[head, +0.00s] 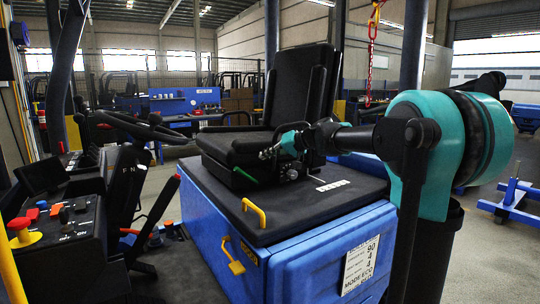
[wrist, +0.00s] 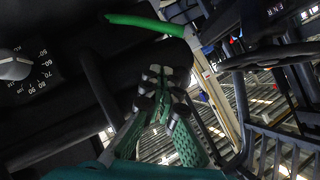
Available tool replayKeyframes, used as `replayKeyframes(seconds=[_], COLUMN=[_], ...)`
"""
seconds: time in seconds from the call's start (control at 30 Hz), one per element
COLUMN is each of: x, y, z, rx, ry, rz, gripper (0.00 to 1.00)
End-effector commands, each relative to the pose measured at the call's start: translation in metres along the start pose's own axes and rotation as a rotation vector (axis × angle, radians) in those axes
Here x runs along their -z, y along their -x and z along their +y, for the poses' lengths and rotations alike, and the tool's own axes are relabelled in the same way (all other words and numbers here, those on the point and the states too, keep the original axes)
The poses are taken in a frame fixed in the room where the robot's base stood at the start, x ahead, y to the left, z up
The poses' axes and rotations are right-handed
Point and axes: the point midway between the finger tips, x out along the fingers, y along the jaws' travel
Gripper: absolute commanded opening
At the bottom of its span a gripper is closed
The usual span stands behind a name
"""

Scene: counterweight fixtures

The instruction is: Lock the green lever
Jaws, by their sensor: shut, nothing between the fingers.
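The green lever (head: 245,175) sticks out low at the front of the black seat (head: 240,146), under the cushion. In the wrist view the green lever (wrist: 150,22) crosses the top, its free end to the left. My gripper (head: 265,154) reaches in from the right at the side of the cushion, above and right of the lever in the head view. In the wrist view my gripper (wrist: 160,75) is shut and empty, with its fingertips near a dark part of the seat. A visible gap separates the fingertips from the lever; whether they touch the seat is unclear.
The seat stands on a black-topped blue box (head: 290,255) with yellow handles (head: 254,212). A control console (head: 65,230) with a red-and-yellow button is on the left. A grey dial (wrist: 12,66) with a number scale shows in the wrist view.

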Motion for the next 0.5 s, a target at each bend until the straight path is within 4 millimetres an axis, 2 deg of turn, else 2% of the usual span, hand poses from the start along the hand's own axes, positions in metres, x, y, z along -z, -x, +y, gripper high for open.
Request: replayKeyframes(seconds=[0.03, 0.27, 0.5], x=[0.000, 0.000, -0.023], y=[-0.012, -0.056, -0.076], z=[-0.001, -0.001, -0.001], rx=[0.002, 0.002, 0.001], ry=[0.002, 0.000, 0.000], rz=[-0.002, -0.001, -0.001], gripper=[0.00, 0.00, 0.00])
